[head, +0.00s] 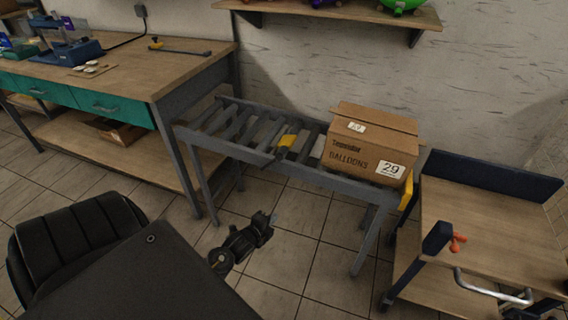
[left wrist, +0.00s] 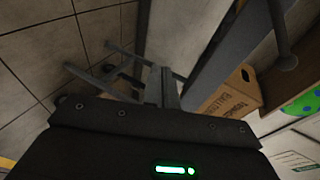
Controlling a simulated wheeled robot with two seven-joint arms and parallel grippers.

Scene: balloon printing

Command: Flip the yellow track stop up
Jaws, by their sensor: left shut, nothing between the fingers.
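A grey roller track (head: 228,146) stands in the middle of the head view. A yellow piece (head: 287,141) sits among its rollers, left of a cardboard balloon box (head: 365,145). Another yellow piece (head: 406,196) shows at the track's right end, partly hidden by the box; I cannot tell its exact pose. My left gripper (head: 271,218) is shut and empty, in front of the track and apart from it. Its fingers (left wrist: 166,88) also show in the left wrist view, with the box (left wrist: 234,92) beyond them at the right. My right gripper is not in view.
A wooden workbench (head: 140,62) with teal drawers stands at the left. A wooden cart (head: 490,215) with a metal handle and a small orange item (head: 457,241) stands at the right. A black chair (head: 75,240) is at the lower left. Tiled floor before the track is clear.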

